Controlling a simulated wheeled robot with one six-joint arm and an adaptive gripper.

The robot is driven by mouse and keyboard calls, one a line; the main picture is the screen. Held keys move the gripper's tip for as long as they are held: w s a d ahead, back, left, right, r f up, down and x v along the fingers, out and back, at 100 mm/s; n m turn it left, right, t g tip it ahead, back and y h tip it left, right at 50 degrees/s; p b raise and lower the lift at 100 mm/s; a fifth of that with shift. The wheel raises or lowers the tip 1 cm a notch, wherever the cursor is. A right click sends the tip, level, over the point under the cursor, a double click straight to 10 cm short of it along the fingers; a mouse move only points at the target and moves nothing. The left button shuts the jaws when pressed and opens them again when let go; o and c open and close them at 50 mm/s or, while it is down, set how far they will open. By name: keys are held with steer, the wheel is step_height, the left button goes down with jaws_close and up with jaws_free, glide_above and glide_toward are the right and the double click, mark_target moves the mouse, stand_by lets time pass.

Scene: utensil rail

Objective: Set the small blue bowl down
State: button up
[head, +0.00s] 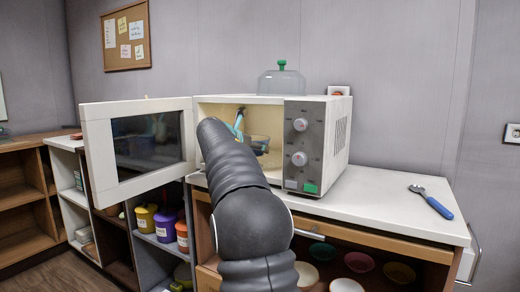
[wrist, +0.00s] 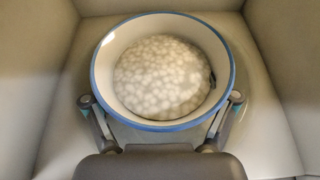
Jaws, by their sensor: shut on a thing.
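The small bowl (wrist: 105,72), pale with a blue rim and lumpy whitish contents, fills the middle of the wrist view. My gripper (wrist: 161,100) has one finger on each side of it and is shut on it. In the head view my gripper (head: 240,126) reaches into the open microwave (head: 322,125), and part of the bowl (head: 260,142) shows beside it. In the wrist view a round pale plate (wrist: 258,120) lies under the bowl. I cannot tell whether the bowl touches it. The bowl's underside is hidden.
The microwave door (head: 98,150) stands open to the left. Cavity walls are close around my gripper. A glass dome with a green knob (head: 282,82) stands on top of the microwave. A blue-handled tool (head: 435,204) lies on the white counter (head: 380,195), which has free room right of the microwave.

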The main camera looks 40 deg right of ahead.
steer(key=shift+w+d+p, duration=0.15)
steer(key=shift+w+d, duration=0.1)
steer(key=shift+d, duration=0.4)
steer(key=shift+w+d+p, duration=0.15)
steer(key=shift+w+d, duration=0.1)
steer(key=shift+d, duration=0.35)
steer(key=shift+w+d+p, duration=0.15)
steer(key=shift+w+d, duration=0.1)
steer(key=shift+d, duration=0.4)
steer(key=shift+f, duration=0.7)
steer(key=shift+f, duration=0.15)
steer(key=o, duration=1.2)
steer(key=shift+f, duration=0.1)
steer(key=shift+r, duration=0.25)
steer(key=v, duration=0.4)
steer(key=shift+a, duration=0.1)
steer(key=s+a, duration=0.1)
steer(key=a, duration=0.2)
steer(key=s+a+b, duration=0.1)
steer(key=a, duration=0.3)
steer(key=s+a+b, duration=0.1)
steer(key=s+a, duration=0.1)
steer(key=a, duration=0.1)
steer(key=shift+s+a+r, duration=0.1)
steer(key=shift+a+r, duration=0.05)
steer(key=shift+a, duration=0.1)
steer(key=shift+s+a, duration=0.3)
steer(key=shift+a, duration=0.35)
